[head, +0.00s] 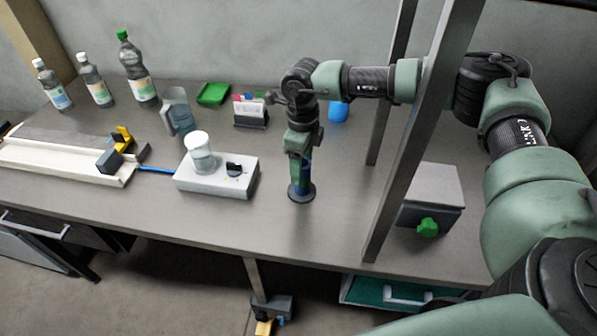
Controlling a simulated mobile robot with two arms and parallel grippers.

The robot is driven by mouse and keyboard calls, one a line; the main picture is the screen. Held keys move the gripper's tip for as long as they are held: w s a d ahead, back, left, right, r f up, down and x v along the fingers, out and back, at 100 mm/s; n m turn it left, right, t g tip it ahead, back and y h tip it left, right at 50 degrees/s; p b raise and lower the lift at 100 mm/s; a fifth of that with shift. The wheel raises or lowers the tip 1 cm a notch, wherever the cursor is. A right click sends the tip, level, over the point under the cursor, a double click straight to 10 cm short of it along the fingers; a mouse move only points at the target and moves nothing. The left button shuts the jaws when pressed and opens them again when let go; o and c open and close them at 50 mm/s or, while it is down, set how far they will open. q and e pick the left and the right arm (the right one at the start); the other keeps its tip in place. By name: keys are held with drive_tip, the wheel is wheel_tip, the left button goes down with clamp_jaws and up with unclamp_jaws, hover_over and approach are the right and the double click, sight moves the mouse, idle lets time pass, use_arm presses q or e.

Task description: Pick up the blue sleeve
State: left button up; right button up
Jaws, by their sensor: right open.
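A blue upright piece (306,181), which looks like the blue sleeve, stands on a round dark base on the bench, right of the white box. Its upper part is largely hidden by my right gripper (300,160). The right gripper is open and points down from above, with its fingers overlapping the blue piece in the picture. I cannot tell whether they touch it. Another blue rounded object (338,111) sits farther back, partly behind my arm. My left gripper is not in view.
A white box (217,177) bears a pale-lidded jar (200,153). A jug (179,112), a green tray (213,94) and a card holder (251,112) stand behind. Dark metal posts (398,170) and a grey box (432,190) are at the right. Bench is clear in front.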

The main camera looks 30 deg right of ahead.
drive_tip(key=f+p, duration=0.1)
drive_tip(key=f, duration=0.2)
drive_tip(key=f+p, duration=0.1)
drive_tip(key=f, duration=0.2)
drive_tip(key=shift+w+d+f+p, duration=0.2)
drive_tip(key=shift+f+p, duration=0.05)
drive_tip(key=shift+p, duration=0.1)
drive_tip(key=shift+f, duration=0.45)
clamp_jaws()
